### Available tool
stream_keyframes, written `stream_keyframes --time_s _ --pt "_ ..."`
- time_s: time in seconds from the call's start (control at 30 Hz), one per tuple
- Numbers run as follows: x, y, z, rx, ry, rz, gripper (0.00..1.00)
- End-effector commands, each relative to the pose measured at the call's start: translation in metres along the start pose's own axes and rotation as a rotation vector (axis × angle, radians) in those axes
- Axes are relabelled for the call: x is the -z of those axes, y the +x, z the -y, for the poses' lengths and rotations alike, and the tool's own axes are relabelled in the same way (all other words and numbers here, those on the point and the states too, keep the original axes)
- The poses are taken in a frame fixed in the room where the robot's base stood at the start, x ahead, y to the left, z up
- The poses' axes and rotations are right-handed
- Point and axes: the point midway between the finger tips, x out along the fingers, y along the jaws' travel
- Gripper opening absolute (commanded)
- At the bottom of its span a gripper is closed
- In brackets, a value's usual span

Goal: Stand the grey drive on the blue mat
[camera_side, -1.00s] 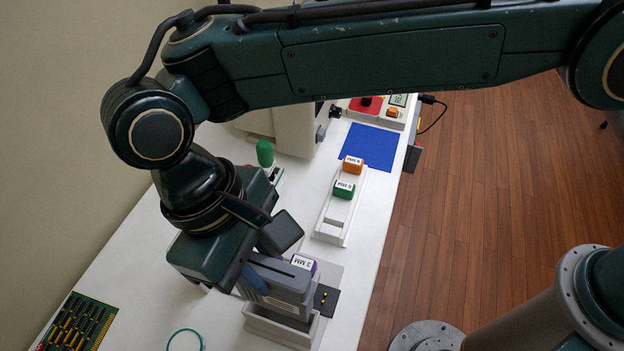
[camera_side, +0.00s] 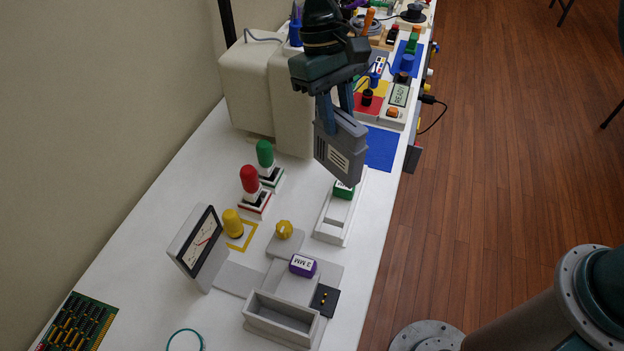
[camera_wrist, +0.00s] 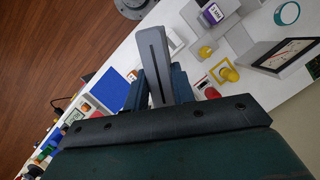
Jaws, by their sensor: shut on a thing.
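The grey drive (camera_side: 341,146) is a flat grey box with a slotted label panel. My gripper (camera_side: 338,112) is shut on its upper part and holds it in the air, slightly tilted, in the side view. In the wrist view the drive (camera_wrist: 154,62) sticks out beyond my gripper (camera_wrist: 160,92), its narrow slotted edge showing. The blue mat (camera_side: 382,150) lies flat on the white table, behind and right of the drive, partly hidden by it. The mat also shows in the wrist view (camera_wrist: 110,91), left of the drive, with its visible part bare.
A white rack (camera_side: 331,233) with a green block (camera_side: 343,190) stands below the drive. An empty grey tray (camera_side: 280,318) and a purple block (camera_side: 302,265) are nearer. A control box (camera_side: 397,92) stands behind the mat.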

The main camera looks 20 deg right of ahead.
Motion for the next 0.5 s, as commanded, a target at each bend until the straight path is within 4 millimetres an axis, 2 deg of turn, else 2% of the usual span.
stream_keyframes --time_s 0.03,0.1,0.5 --pt "0.003 -0.003 -0.019 0.012 0.037 -0.002 0.0" --pt "0.007 -0.005 -0.043 0.026 0.083 -0.003 0.0" --pt "0.007 -0.007 -0.175 0.105 0.347 -0.008 0.0"
